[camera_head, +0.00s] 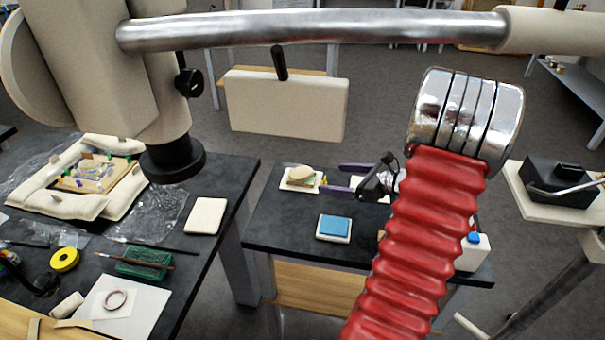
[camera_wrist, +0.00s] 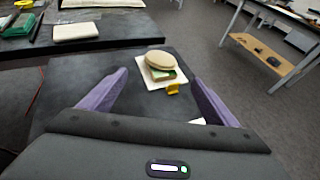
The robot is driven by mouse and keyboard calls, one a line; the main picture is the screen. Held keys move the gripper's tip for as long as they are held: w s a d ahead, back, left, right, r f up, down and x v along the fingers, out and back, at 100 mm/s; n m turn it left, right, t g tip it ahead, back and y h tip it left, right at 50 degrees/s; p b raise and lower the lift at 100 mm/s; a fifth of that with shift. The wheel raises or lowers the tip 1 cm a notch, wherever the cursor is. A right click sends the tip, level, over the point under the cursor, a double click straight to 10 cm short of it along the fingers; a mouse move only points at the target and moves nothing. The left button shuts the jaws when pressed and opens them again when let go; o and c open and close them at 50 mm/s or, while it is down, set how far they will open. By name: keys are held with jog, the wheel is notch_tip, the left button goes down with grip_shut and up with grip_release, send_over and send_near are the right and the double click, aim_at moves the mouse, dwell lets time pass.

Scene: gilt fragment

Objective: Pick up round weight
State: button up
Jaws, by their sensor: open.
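A rounded beige piece, which looks like the round weight (camera_head: 301,173), rests on something green on a white square pad (camera_head: 286,186) on the dark middle table. In the wrist view the round weight (camera_wrist: 160,60) lies on its pad (camera_wrist: 144,72), ahead of my gripper and between the lines of its fingers. A small yellow piece (camera_wrist: 173,89) sits at the pad's near edge. My gripper (camera_head: 331,179) has two purple fingers spread wide and empty, pointing left toward the pad. It also shows in the wrist view (camera_wrist: 160,78). The fingers look apart from the weight.
A blue block on a white pad (camera_head: 334,227) lies nearer on the same table. The left table holds a cushioned frame (camera_head: 92,177), a white block (camera_head: 206,215) and a green tray (camera_head: 144,262). A red ribbed hose (camera_head: 415,240) hides the table's right part.

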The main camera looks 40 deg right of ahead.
aim_at(306, 174)
jog(key=x, duration=0.7)
jog(key=shift+r+x, duration=0.1)
jog(key=shift+x, duration=1.2)
jog(key=shift+r+x, duration=0.15)
jog(key=shift+x, duration=1.15)
jog(key=shift+w, duration=0.1)
jog(key=c, duration=1.5)
jog(key=shift+r, duration=5.05)
